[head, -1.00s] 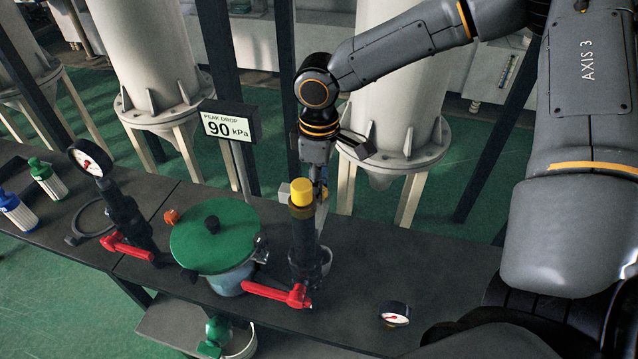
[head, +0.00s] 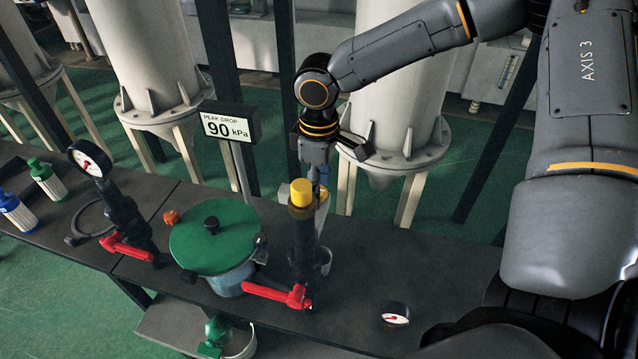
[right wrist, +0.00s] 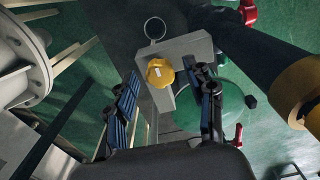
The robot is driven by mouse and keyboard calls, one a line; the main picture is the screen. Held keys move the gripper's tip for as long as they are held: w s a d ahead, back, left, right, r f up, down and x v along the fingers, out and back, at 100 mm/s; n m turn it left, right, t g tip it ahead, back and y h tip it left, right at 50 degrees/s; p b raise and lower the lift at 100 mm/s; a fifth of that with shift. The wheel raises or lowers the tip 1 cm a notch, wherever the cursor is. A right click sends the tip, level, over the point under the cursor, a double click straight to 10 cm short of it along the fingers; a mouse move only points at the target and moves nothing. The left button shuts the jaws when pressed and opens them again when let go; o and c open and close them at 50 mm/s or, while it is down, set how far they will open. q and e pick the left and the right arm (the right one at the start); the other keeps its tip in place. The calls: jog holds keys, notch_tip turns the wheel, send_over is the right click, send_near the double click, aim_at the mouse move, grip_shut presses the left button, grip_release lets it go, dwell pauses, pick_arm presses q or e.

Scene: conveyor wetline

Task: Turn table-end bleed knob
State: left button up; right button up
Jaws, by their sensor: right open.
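A yellow faceted knob (right wrist: 160,72) with a pale mark sits on a grey block (right wrist: 187,50) in the right wrist view. My right gripper (right wrist: 165,76) is open, with one dark finger on each side of the knob in that view. I cannot tell whether either finger touches it. In the head view my right gripper (head: 320,178) points down behind the upright dark pipe (head: 305,245) with a yellow cap (head: 301,191). My left gripper is not in view.
The capped pipe stands close to my right gripper, with a red lever (head: 280,292) at its foot. A green-lidded pot (head: 215,240), a "90 kPa" sign (head: 228,126) and a loose gauge (head: 396,315) are nearby. The dark bench (head: 430,265) is clear at right.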

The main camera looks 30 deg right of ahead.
notch_tip(320, 180, up, 12)
dwell(0.5)
dwell(0.4)
